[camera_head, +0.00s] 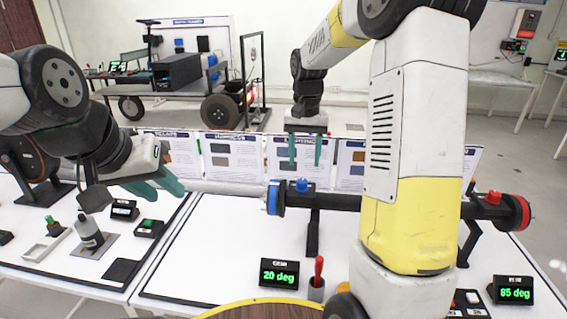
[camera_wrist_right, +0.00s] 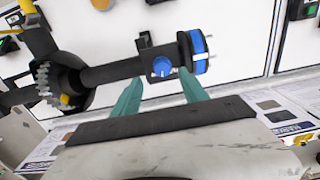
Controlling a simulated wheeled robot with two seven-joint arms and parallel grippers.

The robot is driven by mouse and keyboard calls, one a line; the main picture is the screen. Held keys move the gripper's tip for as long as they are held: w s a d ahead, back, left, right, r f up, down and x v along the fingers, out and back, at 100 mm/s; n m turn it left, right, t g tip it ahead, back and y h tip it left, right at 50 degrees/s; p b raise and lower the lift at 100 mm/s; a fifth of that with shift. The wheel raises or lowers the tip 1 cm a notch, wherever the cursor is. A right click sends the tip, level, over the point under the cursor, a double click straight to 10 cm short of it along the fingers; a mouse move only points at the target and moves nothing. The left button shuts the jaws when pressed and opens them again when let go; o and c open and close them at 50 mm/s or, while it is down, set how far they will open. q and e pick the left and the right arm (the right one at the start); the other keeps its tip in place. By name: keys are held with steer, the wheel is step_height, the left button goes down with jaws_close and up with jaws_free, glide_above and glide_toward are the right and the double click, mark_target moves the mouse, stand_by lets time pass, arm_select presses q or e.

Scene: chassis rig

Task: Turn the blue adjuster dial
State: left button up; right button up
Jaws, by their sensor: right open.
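A blue round knob with a white mark (camera_wrist_right: 162,66) sits on the dark shaft beside a blue end disc (camera_wrist_right: 198,52). In the head view the blue knob (camera_head: 302,185) is on top of the shaft and the blue disc (camera_head: 274,198) is at its left end. I cannot tell which of these is the adjuster dial. My right gripper (camera_head: 305,152) is open and empty above and behind the shaft; its teal fingers (camera_wrist_right: 162,92) point toward the knob, apart from it. My left gripper (camera_head: 160,190) appears open and empty at the left, away from the shaft.
A red knob (camera_head: 494,198) and red disc are at the shaft's right end, near another display (camera_head: 514,290). My right arm hides the shaft's middle. Placards line the back.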

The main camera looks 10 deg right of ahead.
mark_target(302, 180)
steer(key=shift+w+f, duration=0.3)
steer(key=shift+w, duration=0.2)
steer(key=shift+w+a+f, duration=0.1)
steer(key=shift+f, duration=0.2)
step_height(302, 180, down, 7)
steer(key=shift+c, duration=0.4)
jaws_close()
